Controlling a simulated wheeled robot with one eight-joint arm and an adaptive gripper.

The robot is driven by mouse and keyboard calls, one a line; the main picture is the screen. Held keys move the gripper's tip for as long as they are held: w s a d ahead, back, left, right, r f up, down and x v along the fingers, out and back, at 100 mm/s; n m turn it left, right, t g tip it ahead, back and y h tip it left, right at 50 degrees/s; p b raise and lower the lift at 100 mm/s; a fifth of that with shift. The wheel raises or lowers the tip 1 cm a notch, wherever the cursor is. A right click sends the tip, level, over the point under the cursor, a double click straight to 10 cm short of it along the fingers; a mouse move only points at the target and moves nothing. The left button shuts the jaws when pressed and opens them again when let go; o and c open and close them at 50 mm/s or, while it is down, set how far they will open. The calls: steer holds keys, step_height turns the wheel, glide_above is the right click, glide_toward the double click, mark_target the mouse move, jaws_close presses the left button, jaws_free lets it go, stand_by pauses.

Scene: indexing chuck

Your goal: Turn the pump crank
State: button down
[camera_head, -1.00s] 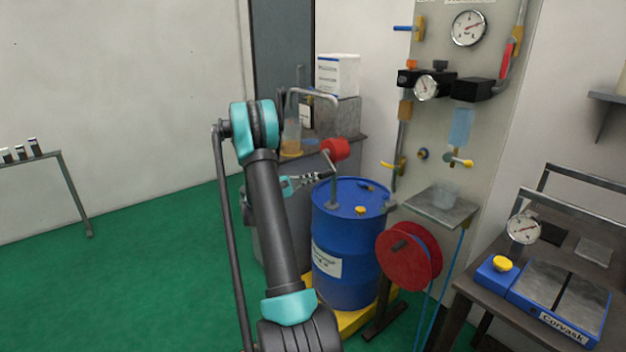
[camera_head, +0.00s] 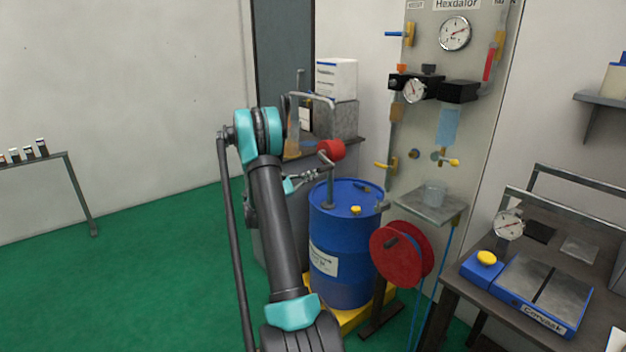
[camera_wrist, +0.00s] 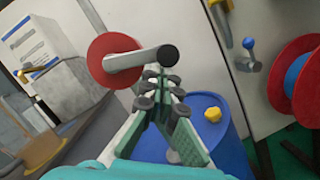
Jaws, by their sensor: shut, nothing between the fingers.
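The pump stands on top of the blue drum (camera_head: 340,230) and has a red round head (camera_head: 331,150). In the wrist view the red head (camera_wrist: 112,48) carries a grey crank arm (camera_wrist: 135,60), which points right and ends in a dark round knob (camera_wrist: 167,55). My gripper (camera_head: 318,173) is just below and left of the red head in the head view. In the wrist view my gripper's fingertips (camera_wrist: 160,78) are together just below the knob, with nothing between them. I cannot tell whether they touch the crank.
A red hose reel (camera_head: 398,254) stands right of the drum. A gauge panel (camera_head: 440,110) with valves is behind it. A dark bench (camera_head: 475,289) with a blue scale is at the right. Green floor (camera_head: 150,270) is clear at the left.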

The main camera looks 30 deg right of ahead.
step_height(320, 180, up, 8)
steer(key=n+t, duration=0.5)
steer(key=n, duration=1)
steer(key=shift+s, duration=0.3)
steer(key=shift+r, duration=0.15)
